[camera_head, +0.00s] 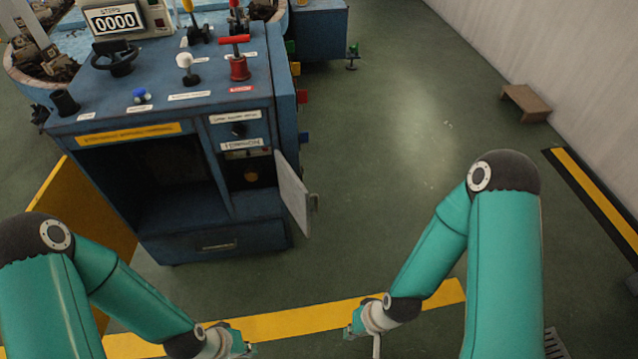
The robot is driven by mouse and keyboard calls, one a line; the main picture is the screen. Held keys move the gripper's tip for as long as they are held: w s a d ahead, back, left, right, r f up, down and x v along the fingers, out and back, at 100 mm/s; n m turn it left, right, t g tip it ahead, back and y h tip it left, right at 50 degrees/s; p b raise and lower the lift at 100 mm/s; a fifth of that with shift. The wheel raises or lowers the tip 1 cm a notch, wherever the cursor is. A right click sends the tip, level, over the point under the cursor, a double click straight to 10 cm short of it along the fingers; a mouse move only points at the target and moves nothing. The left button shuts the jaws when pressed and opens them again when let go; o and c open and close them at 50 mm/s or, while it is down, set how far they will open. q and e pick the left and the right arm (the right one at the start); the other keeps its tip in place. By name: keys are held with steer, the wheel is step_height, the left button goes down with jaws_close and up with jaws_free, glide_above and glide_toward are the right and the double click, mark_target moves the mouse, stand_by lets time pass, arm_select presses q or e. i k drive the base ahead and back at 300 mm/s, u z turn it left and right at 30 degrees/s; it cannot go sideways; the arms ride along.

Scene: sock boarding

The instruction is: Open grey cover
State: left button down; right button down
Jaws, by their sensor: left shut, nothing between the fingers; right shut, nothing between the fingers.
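A grey cover (293,192), a small flat panel, stands swung outward at the right side of the blue machine (176,223). Beside it, a small recess with a round orange-brown part (251,176) is exposed. A small handle or latch shows at the cover's right edge. My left gripper (243,346) is at the bottom of the view, below the machine, shut and empty. My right gripper (350,329) is below and to the right of the cover, shut and empty. Both are apart from the cover. The fingertips are small and partly hidden.
A yellow panel (90,212) stands open at the machine's left, beside a large dark opening. Levers, a red handle (238,62) and a counter reading 0000 (115,19) are on top. Green floor is clear to the right, with a brown stool (526,101) by the wall.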

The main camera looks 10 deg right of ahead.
mark_target(295, 195)
steer(key=u, duration=0.05)
steer(key=i, duration=0.9)
steer(key=z, duration=0.1)
